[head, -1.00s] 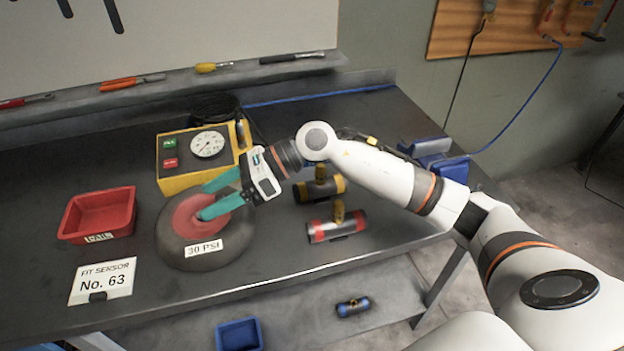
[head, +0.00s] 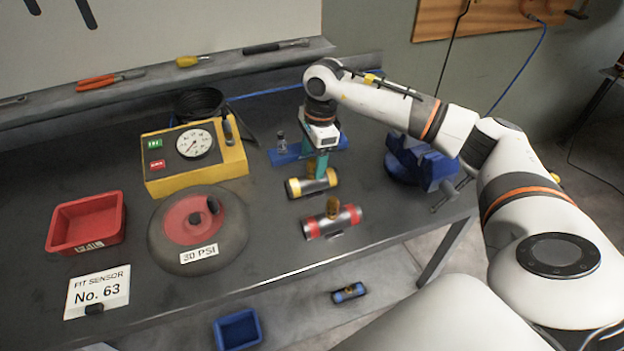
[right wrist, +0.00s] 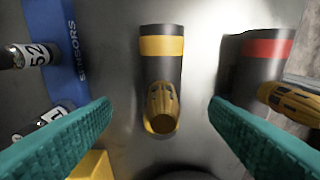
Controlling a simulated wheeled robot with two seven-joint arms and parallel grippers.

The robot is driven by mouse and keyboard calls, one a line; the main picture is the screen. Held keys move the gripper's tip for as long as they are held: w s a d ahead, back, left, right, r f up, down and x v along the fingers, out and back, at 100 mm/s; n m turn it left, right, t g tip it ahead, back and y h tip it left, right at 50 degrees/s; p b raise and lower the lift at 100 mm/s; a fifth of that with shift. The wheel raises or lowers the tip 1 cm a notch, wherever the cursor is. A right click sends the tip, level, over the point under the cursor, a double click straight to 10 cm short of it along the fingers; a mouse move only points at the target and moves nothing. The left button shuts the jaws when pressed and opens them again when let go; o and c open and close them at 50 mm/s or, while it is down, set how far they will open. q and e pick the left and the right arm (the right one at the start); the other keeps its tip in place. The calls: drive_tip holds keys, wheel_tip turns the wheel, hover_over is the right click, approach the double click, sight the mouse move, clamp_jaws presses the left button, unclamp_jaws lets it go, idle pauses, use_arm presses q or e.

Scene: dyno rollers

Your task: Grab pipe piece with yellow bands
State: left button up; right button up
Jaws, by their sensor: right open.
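The pipe piece with yellow bands (head: 315,187) lies on the dark bench, with a brass fitting standing up from its middle. In the right wrist view the pipe piece (right wrist: 161,70) is centred between the fingers, its brass fitting (right wrist: 161,106) pointing toward the camera. My right gripper (head: 318,165) points down over it from behind, and its teal fingers partly cover the fitting in the head view. In the right wrist view my right gripper (right wrist: 160,106) is open, with a finger on each side and visible gaps to the pipe. My left gripper is not in view.
A red-banded pipe piece (head: 333,222) lies close in front. A blue SENSORS rack (right wrist: 66,50) stands beside the pipe, left in the wrist view. A blue vise (head: 425,165) is to the right. The yellow gauge box (head: 208,170) and wheel (head: 232,235) are left.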

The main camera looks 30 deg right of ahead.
sight(312, 173)
wheel_tip(312, 173, down, 4)
drive_tip(key=shift+s+a+f+p, duration=0.1)
drive_tip(key=shift+p, duration=1.05)
drive_tip(key=shift+f, duration=0.55)
drive_tip(key=shift+r, duration=0.1)
drive_tip(key=c, duration=1.4)
